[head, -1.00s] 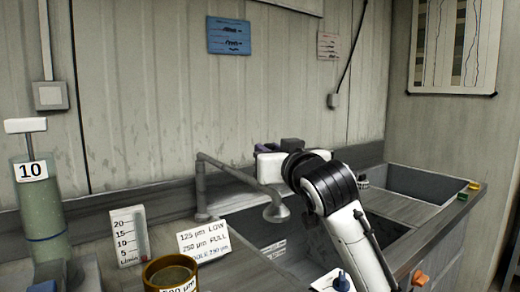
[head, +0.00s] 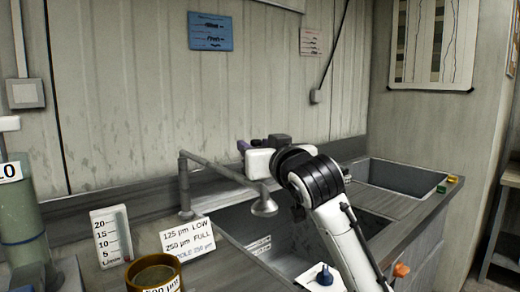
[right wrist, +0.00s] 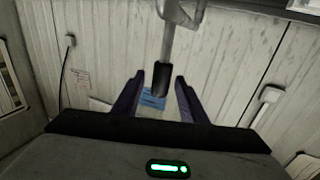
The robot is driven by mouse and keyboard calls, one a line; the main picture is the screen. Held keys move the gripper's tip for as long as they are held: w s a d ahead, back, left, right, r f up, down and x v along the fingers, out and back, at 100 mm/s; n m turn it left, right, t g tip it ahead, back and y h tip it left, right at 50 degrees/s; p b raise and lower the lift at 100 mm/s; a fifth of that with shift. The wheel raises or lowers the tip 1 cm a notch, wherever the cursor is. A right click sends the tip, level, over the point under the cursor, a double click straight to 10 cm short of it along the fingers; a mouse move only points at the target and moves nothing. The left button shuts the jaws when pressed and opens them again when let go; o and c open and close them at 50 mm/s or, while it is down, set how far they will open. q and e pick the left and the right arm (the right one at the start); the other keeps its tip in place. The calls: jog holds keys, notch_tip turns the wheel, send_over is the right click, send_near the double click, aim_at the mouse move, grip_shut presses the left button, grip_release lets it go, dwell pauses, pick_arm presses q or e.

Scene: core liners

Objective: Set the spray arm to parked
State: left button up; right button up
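The spray arm (head: 225,172) is a grey pipe. It rises from a post behind the counter at left and slants right to a round spray head (head: 264,206) over the sink. My right gripper (head: 243,147) is above and behind the spray head in the head view, its purple finger partly hidden by its white body. In the right wrist view my right gripper (right wrist: 160,95) is open. A grey pipe with a dark sleeve (right wrist: 163,80) shows between or just beyond its fingers; contact cannot be told. My left gripper is out of view.
A card (head: 187,240) with sieve sizes and a flow scale (head: 110,237) stand left of the sink (head: 235,221). A brass sieve (head: 153,273) and green cylinder (head: 20,220) are nearer left. A blue-topped object (head: 324,276) and orange knob (head: 401,270) are at front right.

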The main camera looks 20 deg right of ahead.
jog(key=s+b, duration=0.1)
jog(key=s, duration=0.9)
jog(key=shift+a, duration=0.25)
jog(key=shift+s, duration=0.1)
